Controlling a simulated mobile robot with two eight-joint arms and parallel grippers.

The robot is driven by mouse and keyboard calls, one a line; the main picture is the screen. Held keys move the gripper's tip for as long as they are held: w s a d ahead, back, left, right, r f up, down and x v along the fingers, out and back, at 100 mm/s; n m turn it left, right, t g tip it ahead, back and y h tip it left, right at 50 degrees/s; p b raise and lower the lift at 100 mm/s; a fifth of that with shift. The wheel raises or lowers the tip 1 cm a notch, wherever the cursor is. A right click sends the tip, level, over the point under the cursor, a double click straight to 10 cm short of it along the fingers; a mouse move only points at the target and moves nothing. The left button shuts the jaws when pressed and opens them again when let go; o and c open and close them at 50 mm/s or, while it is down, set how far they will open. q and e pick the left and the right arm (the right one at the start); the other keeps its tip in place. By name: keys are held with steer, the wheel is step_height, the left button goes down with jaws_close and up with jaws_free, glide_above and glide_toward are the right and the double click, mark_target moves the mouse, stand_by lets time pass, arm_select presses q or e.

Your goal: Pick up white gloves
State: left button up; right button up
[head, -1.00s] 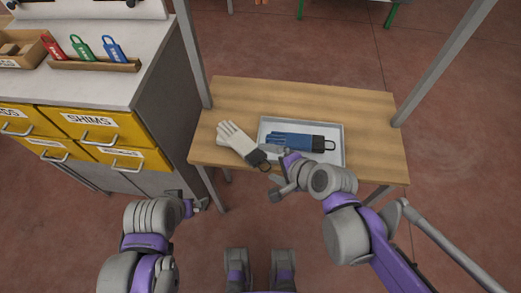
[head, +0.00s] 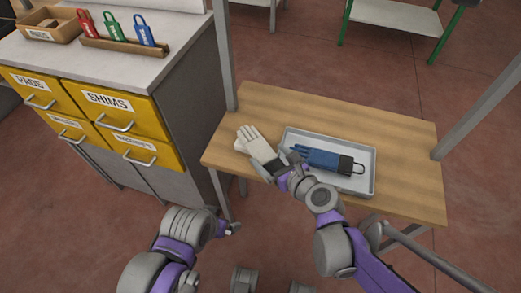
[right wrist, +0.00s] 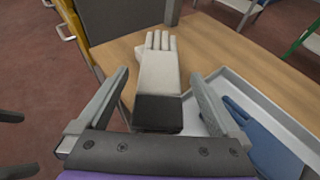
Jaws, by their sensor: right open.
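The white gloves (head: 258,145) lie on the wooden table, left of the tray, with fingers pointing to the back left. In the right wrist view the white gloves (right wrist: 158,75) show a dark cuff toward me. My right gripper (head: 277,163) is open at the cuff end; in its wrist view the fingers (right wrist: 157,98) stand on either side of the dark cuff, apart from it. In the head view my right gripper hides most of the cuff. My left gripper (head: 233,229) is low in front of the table's left side, and its jaws are too small to read.
A grey tray (head: 368,168) with blue gloves (head: 322,158) in it lies right of the white gloves. The wooden table (head: 400,145) has bare room behind and right. A cabinet with yellow drawers (head: 115,110) stands left; a metal post rises at the table's back-left corner.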

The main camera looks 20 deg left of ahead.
mark_target(262, 151)
steer(key=x, duration=0.2)
steer(key=b+x, duration=0.1)
steer(key=x, duration=0.1)
steer(key=shift+s+f, duration=0.1)
steer(key=shift+f, duration=0.2)
steer(key=shift+w+a+f, duration=0.15)
steer(key=shift+w+a, duration=0.05)
steer(key=shift+w, duration=0.1)
steer(key=c, duration=1.3)
steer(key=shift+o, duration=0.2)
step_height(262, 151, up, 10)
steer(key=p, duration=0.3)
